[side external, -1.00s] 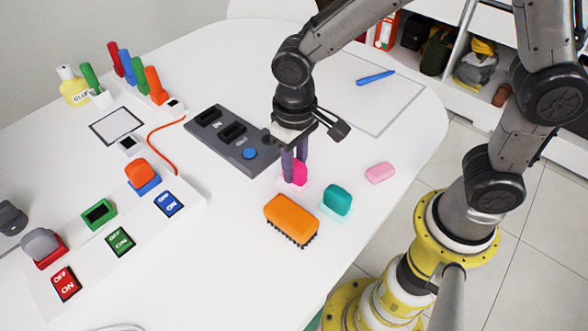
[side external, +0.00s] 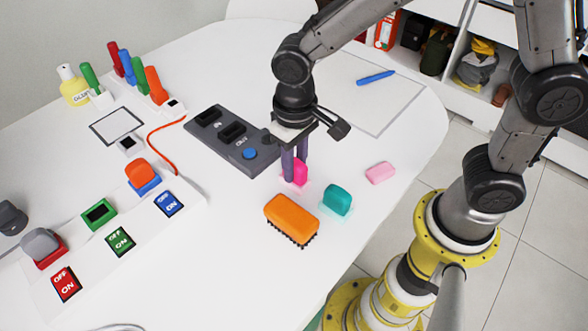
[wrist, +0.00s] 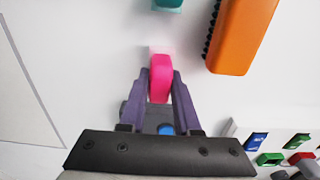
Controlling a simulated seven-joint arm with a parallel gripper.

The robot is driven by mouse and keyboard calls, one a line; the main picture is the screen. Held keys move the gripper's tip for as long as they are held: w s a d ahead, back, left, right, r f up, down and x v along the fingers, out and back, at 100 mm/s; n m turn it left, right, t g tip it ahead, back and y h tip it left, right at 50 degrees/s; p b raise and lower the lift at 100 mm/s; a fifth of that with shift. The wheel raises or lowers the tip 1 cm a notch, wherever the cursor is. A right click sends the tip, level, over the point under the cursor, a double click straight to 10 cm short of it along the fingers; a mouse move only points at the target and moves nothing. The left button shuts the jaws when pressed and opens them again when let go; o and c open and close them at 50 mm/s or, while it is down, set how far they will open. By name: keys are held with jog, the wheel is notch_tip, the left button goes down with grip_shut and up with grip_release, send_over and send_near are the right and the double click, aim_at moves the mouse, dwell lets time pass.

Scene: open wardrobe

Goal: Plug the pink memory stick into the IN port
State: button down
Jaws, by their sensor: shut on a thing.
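My gripper (side external: 295,166) is shut on the pink memory stick (side external: 300,172), which stands upright between its two purple fingers. The wrist view also shows the pink stick (wrist: 160,78) between the fingertips, with a pale pink patch beside it. I cannot tell whether the stick still touches the table. The dark grey port box (side external: 205,140) lies just left of and behind my gripper. It has dark slots on top and a blue button (side external: 249,154). The slot labels are too small to read surely. The arm hides part of the box's right end.
An orange brush (side external: 291,215) and a teal stick (side external: 338,198) lie close in front of my gripper. A pink eraser-like block (side external: 380,172) lies to the right. A white panel with coloured switches (side external: 122,240) fills the left. A blue pen (side external: 375,77) lies on paper behind.

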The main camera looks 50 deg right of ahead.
aim_at(295, 161)
jog(key=shift+r, duration=1.15)
dwell(1.0)
jog(key=shift+r, duration=1.95)
dwell(0.4)
notch_tip(295, 161, up, 3)
jog(key=shift+f, duration=0.1)
jog(key=shift+w+r+m, duration=0.25)
jog(key=shift+m, duration=0.05)
jog(key=w+f+m, duration=0.1)
jog(key=w+m, duration=1.6)
jog(key=w, duration=1)
jog(key=shift+d, duration=0.25)
jog(key=shift+f, duration=0.2)
